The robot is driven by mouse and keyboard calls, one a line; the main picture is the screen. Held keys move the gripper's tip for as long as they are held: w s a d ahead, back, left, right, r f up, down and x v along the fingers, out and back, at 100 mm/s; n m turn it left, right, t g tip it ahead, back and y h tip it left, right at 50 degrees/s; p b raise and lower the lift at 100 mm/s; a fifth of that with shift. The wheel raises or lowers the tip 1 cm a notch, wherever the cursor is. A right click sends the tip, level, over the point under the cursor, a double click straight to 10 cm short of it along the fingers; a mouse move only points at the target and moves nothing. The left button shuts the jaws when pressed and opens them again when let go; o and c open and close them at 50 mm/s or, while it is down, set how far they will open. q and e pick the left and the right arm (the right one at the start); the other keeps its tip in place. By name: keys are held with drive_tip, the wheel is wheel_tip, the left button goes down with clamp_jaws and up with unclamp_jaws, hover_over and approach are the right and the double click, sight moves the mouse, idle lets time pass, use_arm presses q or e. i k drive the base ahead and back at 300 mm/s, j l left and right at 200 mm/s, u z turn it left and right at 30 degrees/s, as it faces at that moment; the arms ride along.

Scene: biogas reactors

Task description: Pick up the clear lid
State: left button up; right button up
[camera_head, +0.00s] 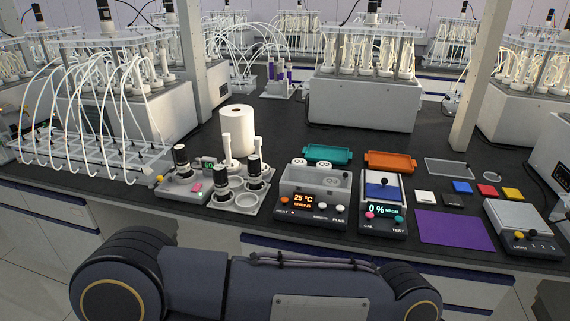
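A flat, clear rectangular piece with a pale rim, which looks like the clear lid (450,169), lies on the dark bench at the right. It is behind the row of small coloured squares and to the right of the orange tray. Nothing is seen on top of it. Neither of my grippers is in view. Only a dark arm link of mine crosses the bottom of the picture, in front of the bench.
A grey bath unit (300,205) reading 25 °C and a device reading 0 % (381,218) stand mid-bench. Teal (327,154) and orange (390,162) trays lie behind them. A purple mat (455,231) and a grey switch box (522,232) are at the front right.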

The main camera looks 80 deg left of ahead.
sight(335, 179)
drive_tip(key=j+u, duration=0.15)
drive_tip(key=u, duration=0.3)
drive_tip(key=j+u, duration=0.2)
drive_tip(key=u, duration=0.25)
drive_tip(key=j+u, duration=0.2)
drive_tip(key=u, duration=0.3)
drive_tip(key=j+u, duration=0.15)
drive_tip(key=u, duration=0.3)
drive_tip(key=i+j+u, duration=0.1)
drive_tip(key=u, duration=0.35)
drive_tip(key=i+j, duration=0.25)
drive_tip(key=j+u, duration=0.05)
drive_tip(key=j, duration=0.1)
